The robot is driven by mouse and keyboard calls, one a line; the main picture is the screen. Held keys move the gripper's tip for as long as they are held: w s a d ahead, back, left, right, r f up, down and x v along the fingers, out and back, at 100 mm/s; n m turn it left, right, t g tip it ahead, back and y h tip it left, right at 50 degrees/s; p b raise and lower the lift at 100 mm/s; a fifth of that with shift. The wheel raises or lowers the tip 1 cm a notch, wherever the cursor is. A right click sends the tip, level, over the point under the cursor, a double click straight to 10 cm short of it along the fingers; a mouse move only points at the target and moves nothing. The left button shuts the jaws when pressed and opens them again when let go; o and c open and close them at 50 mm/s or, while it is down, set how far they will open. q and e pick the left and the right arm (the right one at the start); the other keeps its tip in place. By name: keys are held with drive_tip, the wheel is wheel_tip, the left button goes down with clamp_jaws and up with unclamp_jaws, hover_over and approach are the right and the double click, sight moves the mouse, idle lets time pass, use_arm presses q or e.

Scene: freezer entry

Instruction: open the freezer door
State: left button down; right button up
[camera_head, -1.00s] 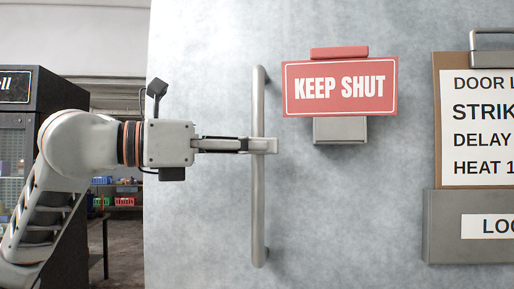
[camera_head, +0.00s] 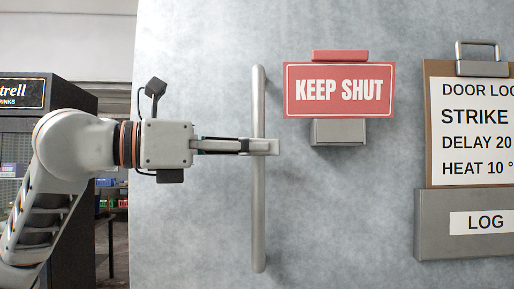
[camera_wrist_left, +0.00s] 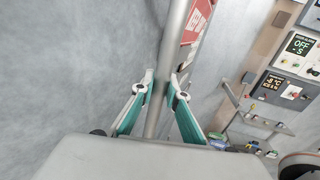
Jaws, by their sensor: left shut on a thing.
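The freezer door (camera_head: 200,215) is a large pale grey mottled panel filling most of the head view. Its vertical metal bar handle (camera_head: 259,210) stands toward the door's left side. My left gripper (camera_head: 263,146) comes in level from the left and is shut on the handle a little above its middle. In the left wrist view, the gripper's two green-padded fingers (camera_wrist_left: 162,88) lie on either side of the handle (camera_wrist_left: 177,45). My right gripper is in neither view.
A red KEEP SHUT sign (camera_head: 339,90) hangs right of the handle. Farther right are a clipboard (camera_head: 428,125) and a grey LOG holder (camera_head: 435,225). A dark drinks cabinet (camera_head: 70,130) stands at the left behind my arm. Control panels (camera_wrist_left: 287,90) show in the left wrist view.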

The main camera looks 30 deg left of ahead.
use_arm(q)
drive_tip(key=shift+s+d, duration=0.1)
idle(0.3)
drive_tip(key=c, duration=2)
unclamp_jaws()
drive_tip(key=shift+v, duration=6.05)
